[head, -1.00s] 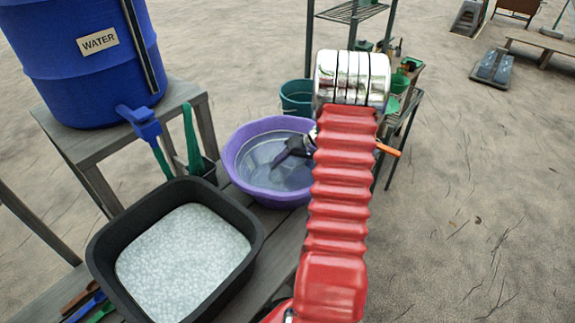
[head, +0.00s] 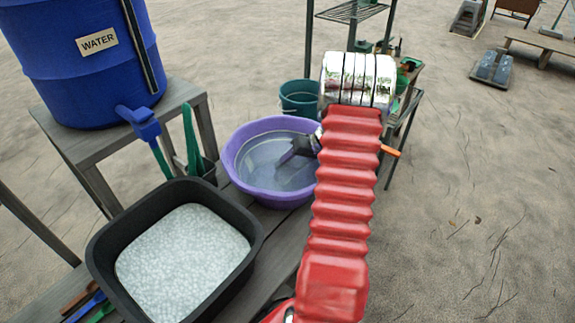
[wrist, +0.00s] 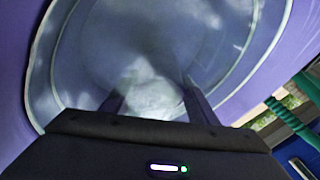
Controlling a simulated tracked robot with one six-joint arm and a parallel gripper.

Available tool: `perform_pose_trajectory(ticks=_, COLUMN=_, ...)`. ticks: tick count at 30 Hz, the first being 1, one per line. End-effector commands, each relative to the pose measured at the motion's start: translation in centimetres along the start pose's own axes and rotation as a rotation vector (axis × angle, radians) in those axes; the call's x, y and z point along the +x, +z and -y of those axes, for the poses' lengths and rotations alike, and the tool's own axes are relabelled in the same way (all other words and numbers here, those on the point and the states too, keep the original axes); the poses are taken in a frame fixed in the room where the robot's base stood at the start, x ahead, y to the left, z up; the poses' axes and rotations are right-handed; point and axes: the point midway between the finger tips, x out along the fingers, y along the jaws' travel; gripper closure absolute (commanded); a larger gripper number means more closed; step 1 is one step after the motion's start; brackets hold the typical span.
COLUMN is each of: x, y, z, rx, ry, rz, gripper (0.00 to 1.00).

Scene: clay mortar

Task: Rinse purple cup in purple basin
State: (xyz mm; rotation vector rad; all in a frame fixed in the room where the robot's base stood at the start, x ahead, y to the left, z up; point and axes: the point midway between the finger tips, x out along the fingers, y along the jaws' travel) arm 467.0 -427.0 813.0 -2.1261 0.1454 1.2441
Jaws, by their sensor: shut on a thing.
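The purple basin (head: 235,178) stands on the grey bench and holds cloudy, greyish water. My gripper (head: 284,160) reaches into the basin from the right, with its fingers low at the water. The fingers are spaced apart and shut on the purple cup. The cup's outline is not clear in either view; only a pale, blurred patch shows between the fingers.
A black tub (head: 103,255) of pale granules stands in front of the basin. A teal bucket (head: 298,98) and a metal shelf (head: 350,12) are behind.

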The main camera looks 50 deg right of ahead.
Motion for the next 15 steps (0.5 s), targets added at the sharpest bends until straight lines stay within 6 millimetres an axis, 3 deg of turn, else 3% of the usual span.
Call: perform_pose_trajectory(ticks=15, x=0.6, y=-0.1, z=1.1, rx=-0.001, ry=-0.001, rz=0.0, gripper=0.69)
